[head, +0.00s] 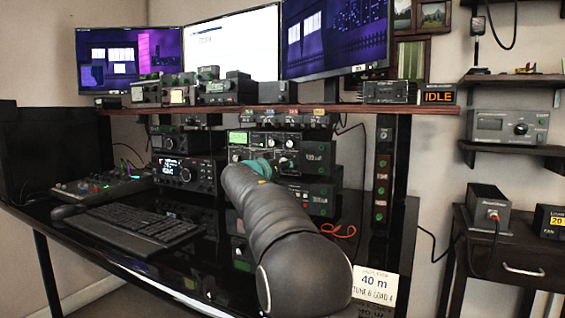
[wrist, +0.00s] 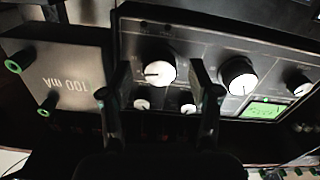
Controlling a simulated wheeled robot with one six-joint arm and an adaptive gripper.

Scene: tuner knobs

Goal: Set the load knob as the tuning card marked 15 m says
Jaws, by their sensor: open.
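In the wrist view, which is upside down, a black-panelled radio unit (wrist: 190,45) carries a large white-faced knob (wrist: 158,72) with a dark pointer line. My gripper (wrist: 160,76) is open, with one finger on each side of this knob; I cannot tell whether they touch it. A second large knob (wrist: 238,78) and a third knob (wrist: 299,86) sit to the right. Knob labels are unreadable. A paper card (head: 375,283) reads 40 m, TUNE 8, LOAD 4. I see no card marked 15 m.
A meter box (wrist: 70,80) marked 100 mA stands beside the unit. A small green display (wrist: 264,110) is on the panel. A keyboard (head: 125,227) and another radio (head: 185,172) are left of my arm. A shelf (head: 270,110) overhangs the units.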

